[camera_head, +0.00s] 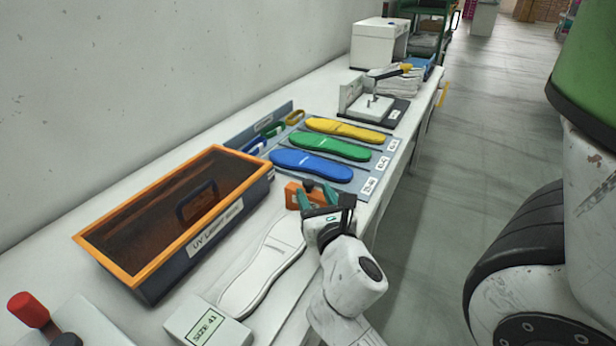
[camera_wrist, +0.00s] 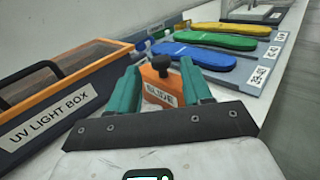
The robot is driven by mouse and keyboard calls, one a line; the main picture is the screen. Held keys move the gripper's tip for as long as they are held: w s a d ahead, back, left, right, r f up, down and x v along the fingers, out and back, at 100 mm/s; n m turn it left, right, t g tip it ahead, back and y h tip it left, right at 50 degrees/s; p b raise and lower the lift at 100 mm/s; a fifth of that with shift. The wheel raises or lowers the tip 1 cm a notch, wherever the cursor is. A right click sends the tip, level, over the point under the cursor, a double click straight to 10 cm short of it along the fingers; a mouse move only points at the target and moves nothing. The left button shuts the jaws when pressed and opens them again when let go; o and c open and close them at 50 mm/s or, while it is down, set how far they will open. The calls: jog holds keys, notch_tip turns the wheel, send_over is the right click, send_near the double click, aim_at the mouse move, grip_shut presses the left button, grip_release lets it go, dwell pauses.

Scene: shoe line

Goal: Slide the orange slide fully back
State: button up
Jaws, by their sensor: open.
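The orange slide (camera_wrist: 163,88) carries a "SLIDE" label and a dark knob on top in the wrist view. In the head view the orange slide (camera_head: 293,195) shows partly behind my gripper (camera_head: 322,205), at the far end of the white sole outline (camera_head: 262,262). In the wrist view my gripper (camera_wrist: 160,85) is open, with one green finger on each side of the slide. I cannot tell whether the fingers touch it. The slide's lower part is hidden by the gripper.
A UV light box (camera_head: 180,222) with an orange rim stands left of the slide. Blue (camera_head: 311,165), green (camera_head: 330,147) and yellow (camera_head: 345,130) soles lie on a mat beyond it. A "SIZE: 41" block (camera_head: 207,325) sits near the front. The aisle floor is right of the bench.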

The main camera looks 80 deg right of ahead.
aim_at(310, 185)
jog(key=shift+p+x, duration=0.35)
jog(key=shift+x, duration=2.35)
grip_shut()
